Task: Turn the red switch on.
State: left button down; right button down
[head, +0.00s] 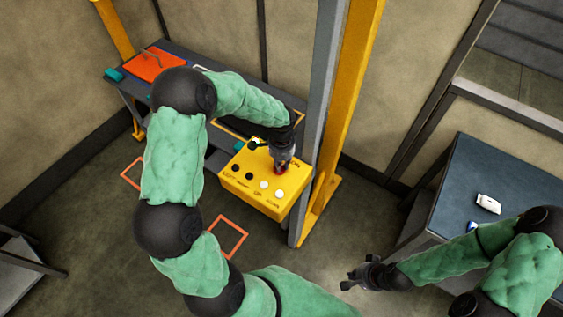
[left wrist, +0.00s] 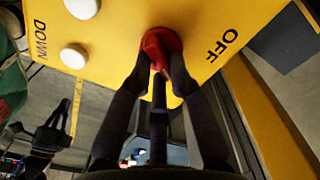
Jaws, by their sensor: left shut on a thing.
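The red switch (left wrist: 160,46) sits on the face of a yellow control box (left wrist: 115,20), close to the printed word OFF. In the head view the yellow control box (head: 236,184) stands beside the post, and a bit of the red switch (head: 281,170) shows under my left gripper. My left gripper (left wrist: 158,68) is shut on the red switch, its dark fingers on either side of the knob. In the head view the left gripper (head: 282,164) points down onto the box. My right gripper (head: 362,276) hangs over the floor at the lower right, away from the box; its fingers are too small to judge.
White buttons (head: 265,185) and black buttons (head: 249,176) sit near the switch on the box. A grey and yellow post (head: 342,100) rises right behind the box. A dark blue table (head: 490,175) with a white item (head: 488,204) stands at right.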

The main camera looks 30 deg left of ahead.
pick_arm(q)
jog(key=shift+m, duration=1.1)
jog(key=c, duration=1.1)
grip_release()
jog(key=shift+c, duration=0.2)
jog(key=shift+s, duration=0.1)
notch_tip(320, 180, up, 12)
